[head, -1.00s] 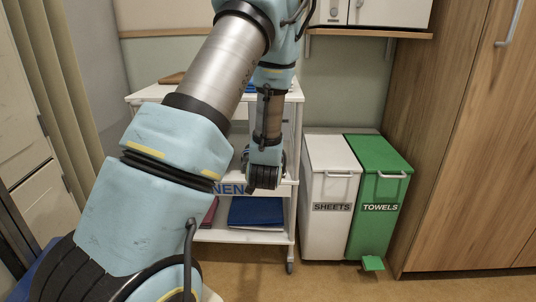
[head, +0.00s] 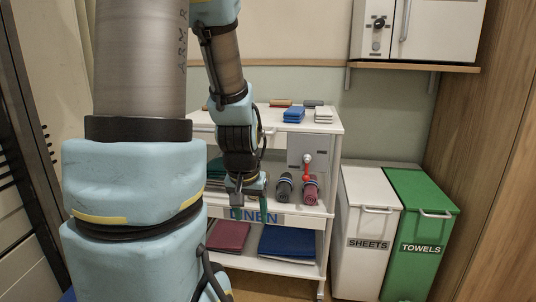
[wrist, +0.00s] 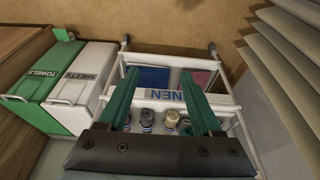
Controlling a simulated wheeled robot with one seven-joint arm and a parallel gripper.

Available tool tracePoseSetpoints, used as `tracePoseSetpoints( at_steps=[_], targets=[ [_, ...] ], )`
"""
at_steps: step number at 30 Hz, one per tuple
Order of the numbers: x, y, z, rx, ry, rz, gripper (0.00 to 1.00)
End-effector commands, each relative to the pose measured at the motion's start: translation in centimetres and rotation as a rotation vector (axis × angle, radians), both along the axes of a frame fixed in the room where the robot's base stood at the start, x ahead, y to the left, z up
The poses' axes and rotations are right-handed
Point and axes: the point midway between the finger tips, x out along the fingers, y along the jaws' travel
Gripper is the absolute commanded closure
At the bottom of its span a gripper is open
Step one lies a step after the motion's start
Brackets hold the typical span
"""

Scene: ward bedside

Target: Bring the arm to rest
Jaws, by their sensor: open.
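My arm crosses the left of the head view and hangs down in front of the white linen trolley (head: 330,160). My gripper (head: 250,208) points down near the trolley's LINEN label. In the wrist view my gripper (wrist: 160,88) shows two teal fingers spread apart, with nothing between them. Rolled items (wrist: 147,118) on the middle shelf show behind the fingers. My arm hides part of the trolley's left side.
Rolled items (head: 310,190) stand on the middle shelf; folded red (head: 229,237) and blue (head: 287,241) linen lies below. Folded cloths (head: 294,115) lie on top. A white SHEETS bin (head: 367,225) and green TOWELS bin (head: 421,230) stand right. A wall cabinet (head: 440,30) hangs above.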

Motion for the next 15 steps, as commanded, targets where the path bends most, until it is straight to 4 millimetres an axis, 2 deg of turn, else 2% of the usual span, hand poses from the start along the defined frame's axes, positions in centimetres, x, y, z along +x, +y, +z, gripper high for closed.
tracePoseSetpoints(
  at_steps=[5, 6, 11, 15],
  targets=[
    [-5.3, 2.8, 1.6, 0.019, 0.159, 0.094, 0.34],
    [-5.2, 2.7, 3.2, 0.020, 0.160, 0.090, 0.34],
    [-5.1, 2.6, 6.4, 0.020, 0.159, 0.086, 0.34],
    [-5.1, 2.5, 9.8, 0.019, 0.158, 0.086, 0.34]
  ],
)
